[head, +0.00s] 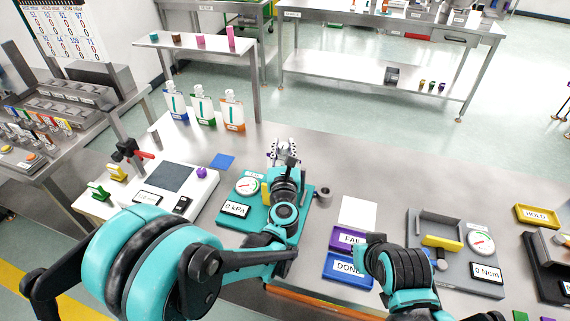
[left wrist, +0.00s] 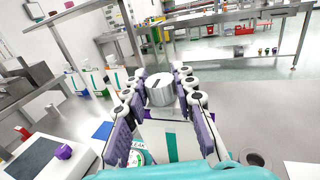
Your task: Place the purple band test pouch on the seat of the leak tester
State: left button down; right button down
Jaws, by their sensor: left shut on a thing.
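My left gripper (head: 284,146) is over the bench just beyond the leak tester. In the left wrist view its purple-padded fingers (left wrist: 163,105) are shut on the purple band test pouch (left wrist: 168,143). The leak tester (head: 234,218) is a teal plate with a round gauge and a 0 kPa display. My left arm covers its right part, so its seat cannot be made out.
Blue, green and orange band pouches (head: 203,106) stand at the back left. A scale (head: 152,192) with a purple cube is left of the tester. A small grey cup (head: 323,195), a white sheet (head: 357,211), FAIL and DONE trays (head: 349,265) and a torque station (head: 455,252) are right.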

aim_at(283, 158)
pick_arm(q)
notch_tip(283, 158, down, 4)
jog(key=shift+r+b, duration=0.1)
jog(key=shift+b, duration=0.75)
jog(key=shift+r, duration=0.15)
jog(key=c, duration=1.6)
grip_release()
jog(key=shift+f, duration=0.25)
jog(key=shift+c, duration=0.2)
jog(key=o, duration=0.4)
jog(key=shift+r, duration=0.1)
jog(key=shift+r, duration=0.1)
